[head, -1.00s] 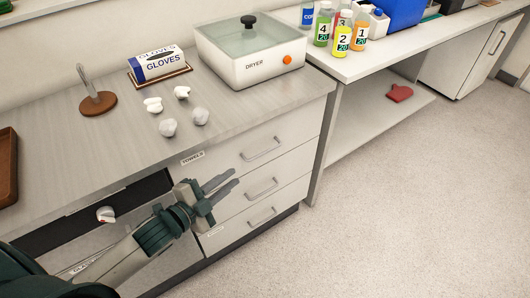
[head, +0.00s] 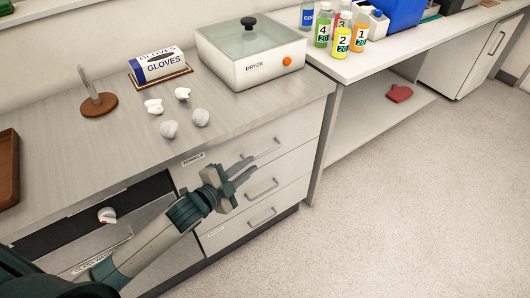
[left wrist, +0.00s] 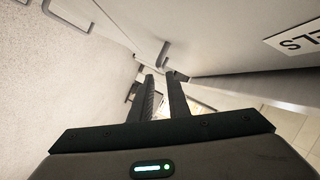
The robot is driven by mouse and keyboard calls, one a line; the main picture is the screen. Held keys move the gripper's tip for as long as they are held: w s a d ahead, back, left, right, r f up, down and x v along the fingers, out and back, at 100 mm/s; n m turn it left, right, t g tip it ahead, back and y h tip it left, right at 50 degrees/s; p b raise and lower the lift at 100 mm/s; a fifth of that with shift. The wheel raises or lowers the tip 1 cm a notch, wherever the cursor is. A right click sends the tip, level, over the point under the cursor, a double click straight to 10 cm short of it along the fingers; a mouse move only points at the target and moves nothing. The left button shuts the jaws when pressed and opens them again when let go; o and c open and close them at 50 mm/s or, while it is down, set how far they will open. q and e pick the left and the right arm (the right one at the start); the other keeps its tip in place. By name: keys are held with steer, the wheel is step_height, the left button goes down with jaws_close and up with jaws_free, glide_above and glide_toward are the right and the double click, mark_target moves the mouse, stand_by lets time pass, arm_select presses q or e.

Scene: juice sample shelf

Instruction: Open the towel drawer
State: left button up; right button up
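The towel drawer (head: 225,172) is the top drawer right of the sink-like dark recess, with a "TOWELS" label (head: 193,159) at its upper left. It looks shut. Its bar handle (head: 267,149) is partly covered by my left gripper (head: 248,167). In the left wrist view, the gripper's two fingers (left wrist: 160,82) are apart and empty, and a grey handle (left wrist: 163,54) shows just beyond their tips. I cannot tell whether they touch it. The label's end also shows there (left wrist: 299,37). My right gripper is out of view.
Two more drawers with handles (head: 262,189) lie below. The counter above holds a dryer (head: 255,65), a gloves box (head: 159,66) and several crumpled white items (head: 169,129). The floor in front is clear.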

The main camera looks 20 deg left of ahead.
mark_target(265, 153)
arm_select(q)
steer(key=x, duration=0.9)
steer(key=shift+c, duration=0.5)
jaws_close()
steer(key=shift+f, duration=0.1)
stand_by(0.8)
